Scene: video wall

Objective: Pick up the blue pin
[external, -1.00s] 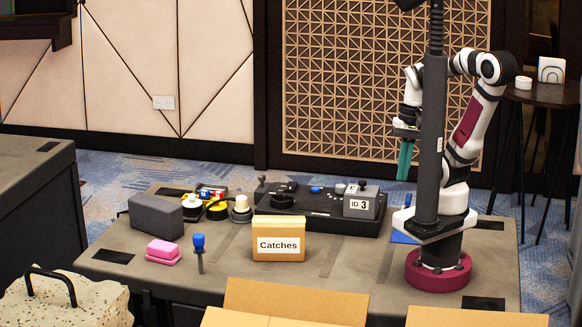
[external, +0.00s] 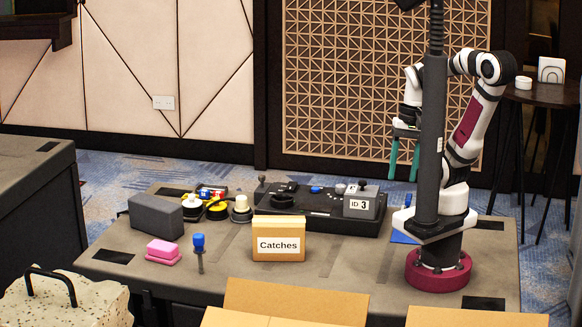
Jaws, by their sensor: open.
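The blue pin (external: 198,243) stands upright near the front left of the table, a blue square-ish head on a thin grey shaft. My gripper (external: 404,176) hangs above the right part of the table, its two green fingers pointing down and spread apart. It is empty and far to the right of and higher than the pin. A grey column partly hides my arm.
A pink block (external: 163,249) and a grey block (external: 156,216) are at left. A black console (external: 320,208) lies behind. Open cardboard boxes (external: 290,300) stand at the front edge.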

